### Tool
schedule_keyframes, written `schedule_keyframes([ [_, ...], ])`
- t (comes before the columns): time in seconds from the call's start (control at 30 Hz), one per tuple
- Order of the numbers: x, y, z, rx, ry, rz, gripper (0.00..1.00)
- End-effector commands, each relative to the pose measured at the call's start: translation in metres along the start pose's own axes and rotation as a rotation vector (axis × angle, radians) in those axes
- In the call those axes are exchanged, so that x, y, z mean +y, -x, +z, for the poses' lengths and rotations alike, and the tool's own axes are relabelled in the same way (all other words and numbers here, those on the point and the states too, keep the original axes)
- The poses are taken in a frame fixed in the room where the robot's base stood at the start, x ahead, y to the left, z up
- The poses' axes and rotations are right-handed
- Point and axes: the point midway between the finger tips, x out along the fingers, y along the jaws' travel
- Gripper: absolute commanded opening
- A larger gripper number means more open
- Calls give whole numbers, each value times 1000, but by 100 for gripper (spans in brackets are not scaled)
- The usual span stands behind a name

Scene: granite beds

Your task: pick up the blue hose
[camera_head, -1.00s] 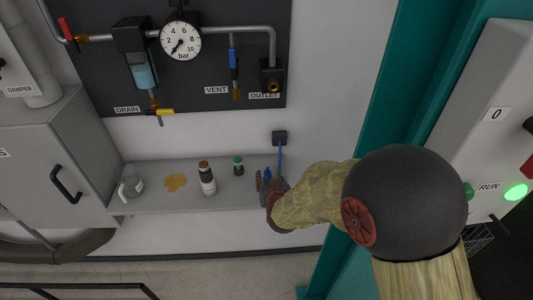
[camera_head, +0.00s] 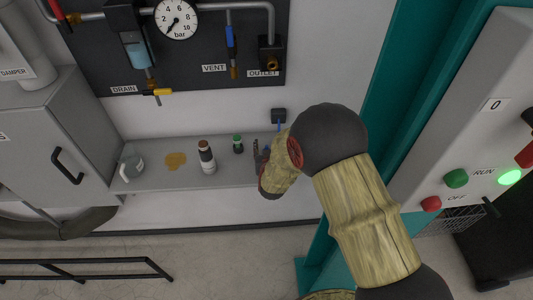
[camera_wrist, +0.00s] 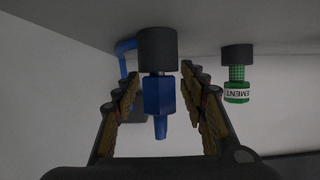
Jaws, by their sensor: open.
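The blue hose (camera_head: 279,127) hangs from a dark block on the wall above the shelf, mostly hidden behind my arm in the head view. In the wrist view, which is upside down, its blue angular end piece (camera_wrist: 158,96) sits in a dark round holder (camera_wrist: 157,49) on the shelf. A blue bend of the hose shows behind it. My gripper (camera_wrist: 160,80) is open, with one finger on each side of the blue end piece. Gaps show on both sides. In the head view my gripper (camera_head: 261,155) is at the shelf's right part.
A teal post (camera_head: 386,100) stands right.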

Motion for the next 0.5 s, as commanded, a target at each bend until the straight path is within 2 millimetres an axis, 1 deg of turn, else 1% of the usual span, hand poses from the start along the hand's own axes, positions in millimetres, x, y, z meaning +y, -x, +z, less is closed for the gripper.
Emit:
schedule_keyframes([
  [0.1,0,-5,0,0,0,0,42],
  [0.3,0,-5,0,0,0,-1,42],
  [0.5,0,-5,0,0,0,0,31],
])
